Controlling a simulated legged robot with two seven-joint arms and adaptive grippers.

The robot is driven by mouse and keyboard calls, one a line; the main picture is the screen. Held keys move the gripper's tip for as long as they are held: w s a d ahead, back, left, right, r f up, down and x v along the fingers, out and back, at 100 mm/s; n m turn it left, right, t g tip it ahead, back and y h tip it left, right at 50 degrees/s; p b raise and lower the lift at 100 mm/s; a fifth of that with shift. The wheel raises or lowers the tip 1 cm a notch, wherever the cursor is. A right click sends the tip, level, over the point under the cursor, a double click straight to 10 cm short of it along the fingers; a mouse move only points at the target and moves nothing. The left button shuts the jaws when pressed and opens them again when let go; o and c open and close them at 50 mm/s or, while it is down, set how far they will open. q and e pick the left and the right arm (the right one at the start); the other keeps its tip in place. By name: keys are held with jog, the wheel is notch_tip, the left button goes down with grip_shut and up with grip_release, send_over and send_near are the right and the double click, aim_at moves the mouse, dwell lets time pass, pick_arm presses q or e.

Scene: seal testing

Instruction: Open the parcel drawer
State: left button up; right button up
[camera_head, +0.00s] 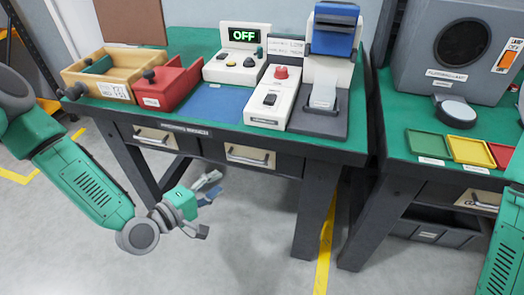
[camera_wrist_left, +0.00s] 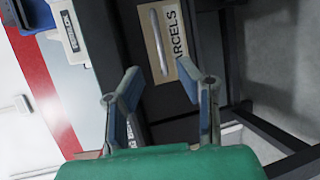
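The drawer marked PARCELS shows in the left wrist view, with a pale bar handle (camera_wrist_left: 158,40) on a beige plate (camera_wrist_left: 172,22). Its front looks closed. In the head view, two similar drawers sit under the green tabletop, a left one (camera_head: 153,138) and a right one (camera_head: 248,156); I cannot read which is PARCELS. My left gripper (camera_head: 208,190) is below and in front of the drawers. It is open and empty, and in the left wrist view its fingers (camera_wrist_left: 164,105) are spread apart, short of the handle. My right gripper is out of view.
The table (camera_head: 345,152) holds a wooden box (camera_head: 112,78), a red box (camera_head: 172,88), a switch unit (camera_head: 272,98) and a blue-topped device (camera_head: 333,30). A second table with coloured trays (camera_head: 470,150) stands right. The floor in front is clear.

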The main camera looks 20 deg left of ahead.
aim_at(249, 160)
pick_arm(q)
jog(key=b+x, duration=0.2)
jog(key=x, duration=1)
jog(key=shift+w+d, duration=0.15)
jog(key=shift+w, duration=0.4)
jog(key=shift+w+a+f, duration=0.15)
jog(key=shift+w+a, duration=0.05)
jog(key=shift+a, duration=0.6)
jog(key=shift+d, duration=0.65)
grip_shut()
jog(key=shift+d, duration=0.2)
jog(key=shift+a, duration=0.1)
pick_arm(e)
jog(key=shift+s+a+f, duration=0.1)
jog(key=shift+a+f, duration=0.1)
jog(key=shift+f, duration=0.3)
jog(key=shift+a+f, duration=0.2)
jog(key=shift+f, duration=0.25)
